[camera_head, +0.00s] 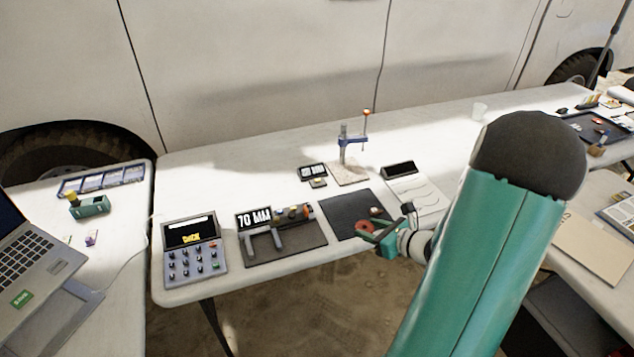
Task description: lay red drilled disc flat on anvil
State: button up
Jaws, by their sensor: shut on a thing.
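A red disc (363,226) with a dark centre is at the jaws of my gripper (372,232), which is shut on it. My gripper is over the front edge of a dark mat (345,206). I cannot tell the disc's height above the mat or its exact tilt. A blue-armed stand (345,152) with a red-topped post rises from a speckled pale base (348,174) behind the mat. A measuring device (277,227) with a "70 MM" display lies to the left on its own dark mat. I cannot tell which part is the anvil.
A keypad console (194,248) stands at the left front of the white table (225,172). A small dark box (312,170) sits left of the stand. A white tray with a dark panel (401,173) lies right. My arm hides the table's right part.

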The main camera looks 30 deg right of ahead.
jog(key=w+a+f+n+y, duration=0.1)
jog(key=w+a, duration=0.4)
jog(key=a, duration=0.5)
jog(key=w+a+f+n+g+y, duration=0.1)
jog(key=w+a, duration=0.3)
jog(key=a, duration=0.6)
jog(key=w+a+f+n+y, duration=0.1)
jog(key=w+a, duration=0.4)
jog(key=a, duration=0.5)
notch_tip(320, 180, down, 2)
jog(key=shift+w+a+n+g+y, duration=0.2)
jog(key=shift+w+n+g+y, duration=0.1)
jog(key=shift+n+y, duration=0.15)
jog(key=shift+d, duration=0.1)
